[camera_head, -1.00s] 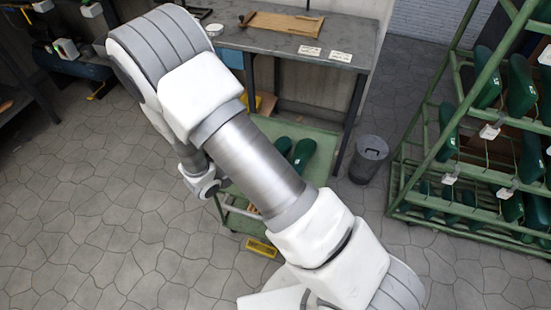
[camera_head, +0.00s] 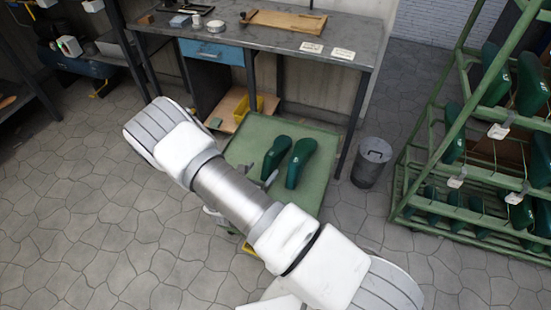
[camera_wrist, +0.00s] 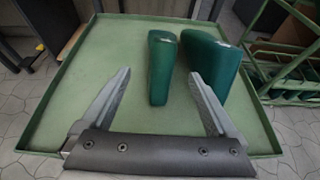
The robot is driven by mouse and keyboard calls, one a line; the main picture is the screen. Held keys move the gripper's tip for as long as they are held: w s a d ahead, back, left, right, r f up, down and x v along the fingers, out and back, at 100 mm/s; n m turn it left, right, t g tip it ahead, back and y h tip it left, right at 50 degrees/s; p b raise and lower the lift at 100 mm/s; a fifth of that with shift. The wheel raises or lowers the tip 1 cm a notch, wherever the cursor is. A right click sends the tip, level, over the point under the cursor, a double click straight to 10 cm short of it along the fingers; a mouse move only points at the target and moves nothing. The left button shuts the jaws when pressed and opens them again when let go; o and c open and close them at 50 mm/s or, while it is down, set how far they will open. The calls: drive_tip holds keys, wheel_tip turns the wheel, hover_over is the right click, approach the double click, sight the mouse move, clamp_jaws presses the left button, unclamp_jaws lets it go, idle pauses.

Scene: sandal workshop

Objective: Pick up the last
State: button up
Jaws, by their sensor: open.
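Two dark green lasts lie side by side on a green tray-topped cart (camera_head: 245,135): a left last (camera_head: 276,157) and a right last (camera_head: 300,163). In the wrist view, the left last (camera_wrist: 162,72) lies ahead of my gripper (camera_wrist: 160,82), between the lines of its two spread grey fingers. The right last (camera_wrist: 211,65) stands just beyond the right fingertip. My gripper is open with nothing between its fingers; I cannot tell its exact height over the tray. In the head view my arm hides most of the gripper and the cart's near left part.
The tray (camera_wrist: 55,110) has a low raised rim. A workbench (camera_head: 235,38) with a wooden board (camera_head: 284,22) stands behind the cart. A grey bin (camera_head: 371,163) stands to its right. A green rack (camera_head: 421,180) holding several more lasts stands further right.

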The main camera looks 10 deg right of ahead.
sight(265, 167)
drive_tip(key=x, duration=0.4)
drive_tip(key=shift+w+f+b, duration=0.1)
drive_tip(key=shift+b, duration=0.3)
drive_tip(key=b+x, duration=0.2)
drive_tip(key=x, duration=0.3)
drive_tip(key=shift+d+f, duration=0.15)
drive_tip(key=shift+d, duration=0.05)
drive_tip(key=c, duration=1.4)
clamp_jaws()
